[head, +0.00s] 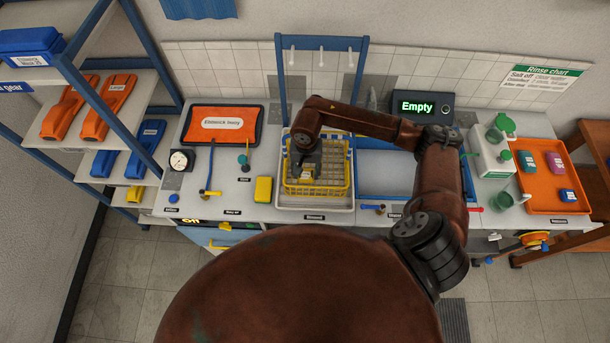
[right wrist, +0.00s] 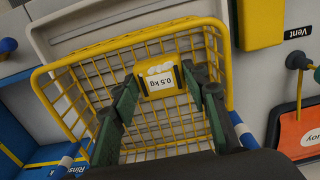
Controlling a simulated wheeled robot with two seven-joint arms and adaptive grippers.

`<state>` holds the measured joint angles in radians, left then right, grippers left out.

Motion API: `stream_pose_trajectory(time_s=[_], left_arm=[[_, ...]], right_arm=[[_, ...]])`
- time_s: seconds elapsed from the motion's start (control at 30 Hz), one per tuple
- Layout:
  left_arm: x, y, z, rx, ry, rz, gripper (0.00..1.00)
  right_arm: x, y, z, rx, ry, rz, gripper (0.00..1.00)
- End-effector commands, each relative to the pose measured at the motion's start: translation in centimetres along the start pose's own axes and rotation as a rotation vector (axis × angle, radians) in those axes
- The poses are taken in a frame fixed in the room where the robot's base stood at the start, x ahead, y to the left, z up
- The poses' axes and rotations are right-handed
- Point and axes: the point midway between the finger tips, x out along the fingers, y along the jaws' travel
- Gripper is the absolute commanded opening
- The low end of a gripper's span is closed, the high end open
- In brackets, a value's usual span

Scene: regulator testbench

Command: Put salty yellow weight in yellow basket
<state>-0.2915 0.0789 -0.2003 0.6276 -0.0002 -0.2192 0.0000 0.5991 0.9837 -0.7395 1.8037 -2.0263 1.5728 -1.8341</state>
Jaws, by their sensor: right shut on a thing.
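The yellow weight (right wrist: 158,74), marked 0.5 kg with white patches on its face, is between the fingertips of my right gripper (right wrist: 160,88). The gripper is shut on it. In the head view my right gripper (head: 306,165) points down over the yellow basket (head: 318,190), and the yellow weight (head: 307,176) shows small at its tips. In the right wrist view the wire basket (right wrist: 60,112) frames the weight from above. I cannot tell whether the weight touches the basket's floor. My left gripper is not in view.
The basket stands in a pale tray (head: 315,204) on the bench. A blue-rimmed basin (head: 385,180) lies to its right, a yellow block (head: 263,190) to its left. An orange tray (head: 545,200) at the right holds several coloured pieces. A blue rack (head: 322,40) rises behind.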

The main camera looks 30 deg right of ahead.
Motion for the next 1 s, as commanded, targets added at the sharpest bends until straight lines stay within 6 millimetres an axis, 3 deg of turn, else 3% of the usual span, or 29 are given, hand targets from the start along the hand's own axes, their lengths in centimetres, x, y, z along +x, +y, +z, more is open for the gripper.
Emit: stream_pose_trajectory(time_s=[0.4,0.77,0.8,1.0], left_arm=[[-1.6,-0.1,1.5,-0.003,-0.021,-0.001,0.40],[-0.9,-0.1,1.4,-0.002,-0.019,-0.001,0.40],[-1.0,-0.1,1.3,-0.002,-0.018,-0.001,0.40],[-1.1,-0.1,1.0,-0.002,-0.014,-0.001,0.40]], right_arm=[[3.6,-0.6,-0.3,0.000,0.000,-0.002,0.00],[4.1,-0.6,-0.3,-0.001,0.002,-0.001,0.00],[4.1,-0.5,-0.3,-0.001,0.001,0.001,0.43],[4.0,-0.5,-0.3,-0.001,0.001,0.001,0.57]])
